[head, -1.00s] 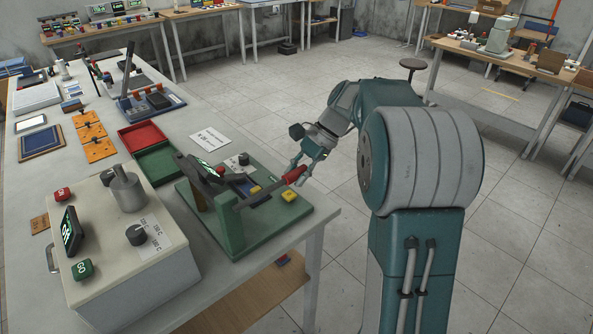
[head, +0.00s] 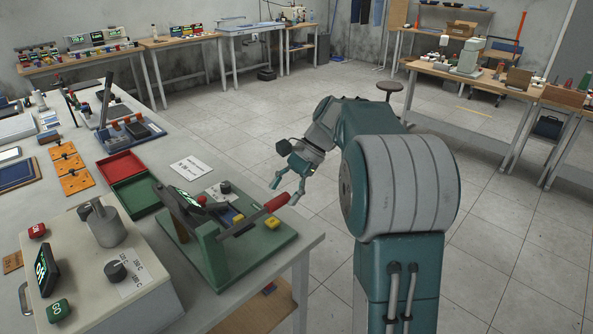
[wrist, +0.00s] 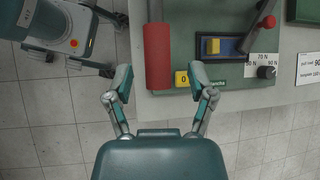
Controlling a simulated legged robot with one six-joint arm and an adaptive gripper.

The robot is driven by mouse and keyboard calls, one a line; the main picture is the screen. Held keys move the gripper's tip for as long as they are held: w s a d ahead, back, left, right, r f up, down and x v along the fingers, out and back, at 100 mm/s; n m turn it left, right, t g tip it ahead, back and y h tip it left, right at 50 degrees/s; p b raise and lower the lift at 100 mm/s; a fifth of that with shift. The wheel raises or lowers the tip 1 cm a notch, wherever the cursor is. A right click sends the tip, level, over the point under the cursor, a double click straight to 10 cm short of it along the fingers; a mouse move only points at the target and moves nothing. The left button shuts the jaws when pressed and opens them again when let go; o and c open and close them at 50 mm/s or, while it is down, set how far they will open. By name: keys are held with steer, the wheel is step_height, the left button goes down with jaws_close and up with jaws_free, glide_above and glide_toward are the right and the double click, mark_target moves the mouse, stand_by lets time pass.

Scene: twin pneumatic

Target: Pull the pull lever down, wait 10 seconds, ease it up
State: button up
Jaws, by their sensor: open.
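The pull lever's red handle (head: 277,202) sticks out from a green fixture (head: 262,246) at the table's right side. Its grey arm (head: 242,226) runs back to the green upright. In the wrist view the red handle (wrist: 158,55) lies ahead, roughly between the lines of my two fingers. My gripper (head: 286,189) is open and empty, just beyond the handle in the head view. The open fingers of my gripper (wrist: 163,79) show apart in the wrist view, and no grip on the handle is visible. Any slight contact cannot be told.
A yellow block marked 0 (wrist: 182,79) sits beside the right fingertip, and another yellow block (wrist: 213,46) is on a blue panel. A lit display (head: 187,197) and black knob (head: 225,187) are on the fixture. Open floor (head: 330,235) lies right of the table.

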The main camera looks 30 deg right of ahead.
steer(key=v, duration=0.9)
steer(key=shift+d, duration=0.15)
steer(key=s+a+n+t+h, duration=0.2)
steer(key=s+a+n+h, duration=0.35)
steer(key=s+a, duration=0.55)
steer(key=s+a+f+n+t+h, duration=0.1)
steer(key=s+a+f+n+t, duration=0.1)
steer(key=s, duration=0.4)
steer(key=s+a+f+n+t+h, duration=0.1)
steer(key=s+a+f+n+t, duration=0.1)
steer(key=s+f+n, duration=0.2)
steer(key=s+n, duration=0.2)
steer(key=s, duration=0.1)
steer(key=shift+f, duration=0.25)
steer(key=shift+a, duration=0.1)
stand_by(4.2)
